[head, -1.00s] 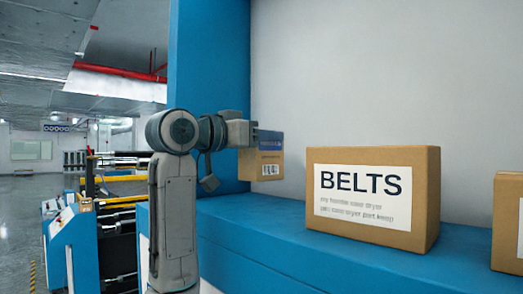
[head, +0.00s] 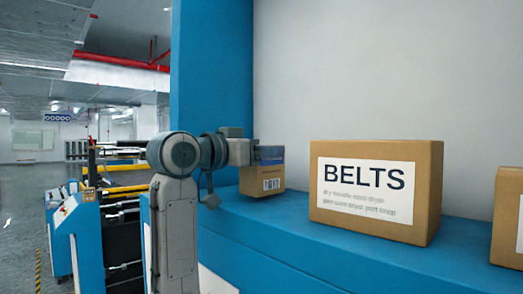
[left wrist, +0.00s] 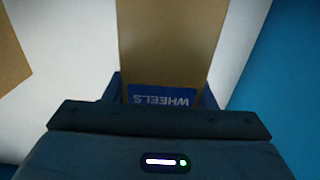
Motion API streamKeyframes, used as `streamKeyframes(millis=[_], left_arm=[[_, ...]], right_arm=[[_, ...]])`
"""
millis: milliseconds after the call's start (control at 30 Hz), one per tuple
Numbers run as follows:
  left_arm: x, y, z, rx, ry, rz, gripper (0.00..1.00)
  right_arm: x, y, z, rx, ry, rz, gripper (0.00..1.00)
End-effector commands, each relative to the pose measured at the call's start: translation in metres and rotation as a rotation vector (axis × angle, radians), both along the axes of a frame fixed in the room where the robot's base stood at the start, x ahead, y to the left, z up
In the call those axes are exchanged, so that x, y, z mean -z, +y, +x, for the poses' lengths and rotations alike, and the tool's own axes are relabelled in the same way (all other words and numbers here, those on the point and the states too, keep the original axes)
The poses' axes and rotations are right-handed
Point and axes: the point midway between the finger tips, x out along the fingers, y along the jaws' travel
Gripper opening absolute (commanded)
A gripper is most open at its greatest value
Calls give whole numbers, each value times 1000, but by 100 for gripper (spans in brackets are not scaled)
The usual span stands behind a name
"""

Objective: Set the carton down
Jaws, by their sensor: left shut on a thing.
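A small brown carton (head: 262,182) with a blue label band and a barcode is in my left gripper (head: 268,155), at the left end of the blue shelf (head: 300,238). My left gripper is shut on the carton's upper part. The carton looks upright, with its bottom at or just above the shelf top; I cannot tell if they touch. In the left wrist view the carton (left wrist: 170,45) sits between the fingers, with a blue "WHEELS" label upside down. My right gripper is not in view.
A larger brown box marked BELTS (head: 420,190) stands on the shelf to the right of the carton, with a clear gap between. Another brown box (head: 508,205) is cut off at the right edge. A blue upright panel (head: 210,75) rises behind my left arm.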

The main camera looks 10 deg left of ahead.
Motion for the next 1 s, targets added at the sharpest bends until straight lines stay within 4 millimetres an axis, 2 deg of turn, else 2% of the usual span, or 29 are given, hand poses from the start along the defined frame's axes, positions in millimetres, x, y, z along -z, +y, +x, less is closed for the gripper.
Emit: streamKeyframes(millis=[133, 167, 267, 567, 733, 800, 1000], left_arm=[[1, 0, 0, 0, -2, 0, 20], [2, 0, 0, 0, 0, 0, 53], [2, 0, 0, 0, 0, 0, 72], [0, 0, 0, 0, 0, 0, 73], [-16, 0, 0, 0, -1, 0, 73], [-6, 9, -12, -4, -6, 0, 73], [-5, 35, -52, -5, -6, 2, 73]], right_arm=[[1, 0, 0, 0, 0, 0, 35], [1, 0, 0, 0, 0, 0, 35], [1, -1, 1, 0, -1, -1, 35], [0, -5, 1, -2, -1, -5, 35], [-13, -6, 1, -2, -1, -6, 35], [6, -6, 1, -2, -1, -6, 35], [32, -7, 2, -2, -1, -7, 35]])
